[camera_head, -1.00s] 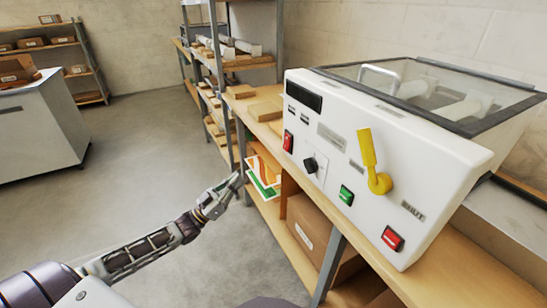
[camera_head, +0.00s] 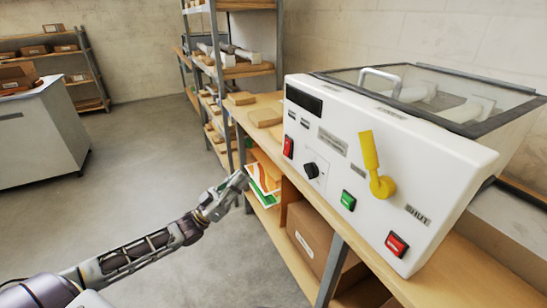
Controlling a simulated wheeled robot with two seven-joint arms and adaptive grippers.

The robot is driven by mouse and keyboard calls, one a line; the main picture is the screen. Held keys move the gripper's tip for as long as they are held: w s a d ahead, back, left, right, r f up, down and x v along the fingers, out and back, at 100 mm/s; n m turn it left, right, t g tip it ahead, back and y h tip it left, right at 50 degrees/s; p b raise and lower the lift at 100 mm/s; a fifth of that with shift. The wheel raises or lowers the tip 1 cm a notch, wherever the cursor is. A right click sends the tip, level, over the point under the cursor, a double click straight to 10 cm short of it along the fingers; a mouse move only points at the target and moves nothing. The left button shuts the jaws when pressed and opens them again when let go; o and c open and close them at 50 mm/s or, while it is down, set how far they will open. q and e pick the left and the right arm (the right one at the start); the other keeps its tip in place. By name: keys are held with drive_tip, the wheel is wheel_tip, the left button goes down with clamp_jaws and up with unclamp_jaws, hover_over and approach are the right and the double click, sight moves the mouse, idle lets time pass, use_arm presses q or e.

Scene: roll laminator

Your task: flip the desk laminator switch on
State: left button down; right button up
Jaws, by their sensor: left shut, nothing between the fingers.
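The white desk laminator (camera_head: 330,170) stands on a wooden shelf at the right, its front panel facing me. A red rocker switch (camera_head: 288,146) sits at the panel's left edge, below a dark display. A black knob (camera_head: 312,170), a green button (camera_head: 348,200), a yellow lever (camera_head: 371,160) and a second red button (camera_head: 396,244) are also on the panel. My left gripper (camera_head: 242,177) is shut and empty, left of and below the red rocker switch, apart from the laminator. I cannot tell whether the switch is on or off. My right gripper is not in view.
The wooden shelf (camera_head: 460,275) holds the laminator. Cardboard boxes (camera_head: 311,235) and colored sheets (camera_head: 262,190) are on the level below, close to my left gripper. A metal shelf post (camera_head: 331,272) stands below the laminator. The floor at left is open.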

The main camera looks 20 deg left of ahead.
use_arm(q)
drive_tip(key=shift+x, duration=1.25)
drive_tip(key=b, duration=0.2)
approach(286, 144)
drive_tip(key=shift+r, duration=1.55)
drive_tip(key=shift+w+d+f, duration=0.15)
drive_tip(key=shift+w+d, duration=1.05)
drive_tip(key=shift+w, duration=0.2)
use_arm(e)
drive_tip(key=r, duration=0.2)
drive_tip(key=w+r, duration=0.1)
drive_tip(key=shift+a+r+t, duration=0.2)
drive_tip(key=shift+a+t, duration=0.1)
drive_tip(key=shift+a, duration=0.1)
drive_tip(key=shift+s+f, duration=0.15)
use_arm(q)
drive_tip(key=shift+f, duration=0.1)
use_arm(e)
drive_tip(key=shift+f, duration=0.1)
